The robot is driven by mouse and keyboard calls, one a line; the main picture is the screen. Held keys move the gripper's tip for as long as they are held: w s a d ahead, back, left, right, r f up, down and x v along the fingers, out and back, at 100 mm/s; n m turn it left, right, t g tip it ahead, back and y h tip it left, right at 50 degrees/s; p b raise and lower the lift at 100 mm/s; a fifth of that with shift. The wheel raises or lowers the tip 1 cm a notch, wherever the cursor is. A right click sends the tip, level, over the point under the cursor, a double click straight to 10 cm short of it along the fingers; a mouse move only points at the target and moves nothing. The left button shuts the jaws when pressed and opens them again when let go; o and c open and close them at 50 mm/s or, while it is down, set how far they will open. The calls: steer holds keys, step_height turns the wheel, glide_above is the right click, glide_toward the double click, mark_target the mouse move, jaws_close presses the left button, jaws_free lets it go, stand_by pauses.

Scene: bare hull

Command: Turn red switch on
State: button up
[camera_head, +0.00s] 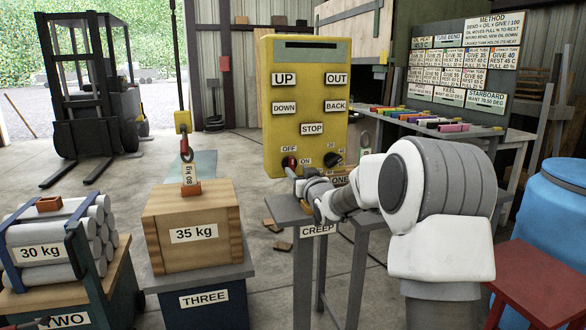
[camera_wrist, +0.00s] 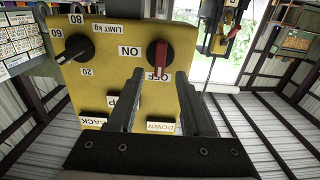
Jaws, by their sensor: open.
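The red switch (camera_wrist: 160,56) is a red handle on a round black base on the yellow control panel (camera_wrist: 90,103). In the wrist view the panel appears upside down, and the red handle lies by the OFF label, with the ON label to its left. In the head view the red switch (camera_head: 289,161) is low on the panel, below OFF and left of ON. My gripper (camera_wrist: 160,76) is open and empty, its two fingers pointing at the panel on either side of the switch in the picture. I cannot tell whether they touch it. The gripper (camera_head: 291,176) is partly hidden in the head view.
A black limit dial (camera_wrist: 74,48) sits beside the switch. A grey stand (camera_head: 290,211) marked CREEP is below my arm. A blue barrel (camera_head: 555,225) and a red stool (camera_head: 540,275) stand at right.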

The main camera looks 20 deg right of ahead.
mark_target(293, 165)
steer(key=shift+w+a, duration=0.1)
steer(key=shift+w, duration=2.6)
jaws_close()
